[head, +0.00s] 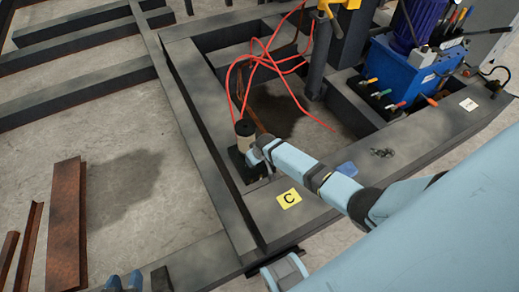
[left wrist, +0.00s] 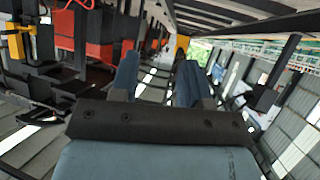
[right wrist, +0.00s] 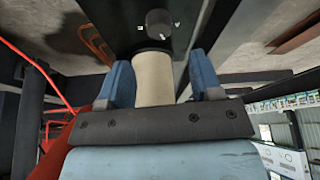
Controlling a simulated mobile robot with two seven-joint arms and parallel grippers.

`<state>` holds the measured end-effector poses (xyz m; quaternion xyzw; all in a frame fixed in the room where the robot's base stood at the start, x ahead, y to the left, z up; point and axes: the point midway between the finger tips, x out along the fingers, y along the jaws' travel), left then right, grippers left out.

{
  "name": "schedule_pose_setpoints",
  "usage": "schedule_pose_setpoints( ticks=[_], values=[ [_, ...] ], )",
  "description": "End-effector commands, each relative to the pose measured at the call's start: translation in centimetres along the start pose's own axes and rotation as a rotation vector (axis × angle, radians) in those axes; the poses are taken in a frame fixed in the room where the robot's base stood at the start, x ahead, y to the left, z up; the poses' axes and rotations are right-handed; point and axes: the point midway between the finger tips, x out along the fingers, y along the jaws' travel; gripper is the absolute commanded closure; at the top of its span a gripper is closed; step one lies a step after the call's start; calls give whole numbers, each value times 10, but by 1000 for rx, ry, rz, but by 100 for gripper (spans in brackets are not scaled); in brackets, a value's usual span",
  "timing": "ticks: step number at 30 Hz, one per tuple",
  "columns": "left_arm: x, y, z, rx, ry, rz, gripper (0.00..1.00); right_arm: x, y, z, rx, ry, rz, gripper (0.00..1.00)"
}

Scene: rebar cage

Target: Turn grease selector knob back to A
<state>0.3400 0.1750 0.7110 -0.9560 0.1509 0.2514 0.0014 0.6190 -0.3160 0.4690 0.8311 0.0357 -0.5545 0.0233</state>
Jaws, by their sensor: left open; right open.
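The grease selector knob (right wrist: 158,22) is a small dark round knob on a black panel at the top of the right wrist view. Small white marks stand around it, too small to read. A beige cylinder (right wrist: 152,78) stands in front of it, between the spread blue fingers of my right gripper (right wrist: 163,75). I cannot tell whether they touch it. In the head view the cylinder (head: 244,130) stands on a black box (head: 243,165), with my right gripper (head: 260,153) beside it. The knob is hidden there. My left gripper (head: 125,282) is open and empty at the bottom edge.
Dark steel beams frame the opening around the box. A yellow C label (head: 289,198) lies on the front beam. Red hoses (head: 262,58) loop behind the cylinder. A blue pump unit (head: 405,68) stands at the back right. Rusty steel pieces (head: 66,225) lie at left.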

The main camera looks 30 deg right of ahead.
Motion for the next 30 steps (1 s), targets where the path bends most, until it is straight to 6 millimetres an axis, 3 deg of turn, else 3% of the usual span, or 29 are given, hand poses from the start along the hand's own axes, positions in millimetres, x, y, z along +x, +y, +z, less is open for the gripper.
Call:
schedule_pose_setpoints(
  ticks=[1, 3, 10, 24, 30],
  values=[
    [-3, 0, -8, 3, -3, -3, 57, -17, 1, -1, 0, 0, 1, 41],
    [-4, -2, -9, 7, -9, -7, 57, -31, 1, -1, 0, 0, 1, 41],
    [-3, -5, -3, 15, -32, -18, 57, -60, 0, 0, -1, 0, 1, 41],
    [-2, -3, -3, 14, -28, -16, 57, -65, 0, -1, 3, 0, 2, 41],
    [4, 0, -5, 10, 5, -2, 57, -59, 8, -19, 75, 17, 38, 41]
  ],
)
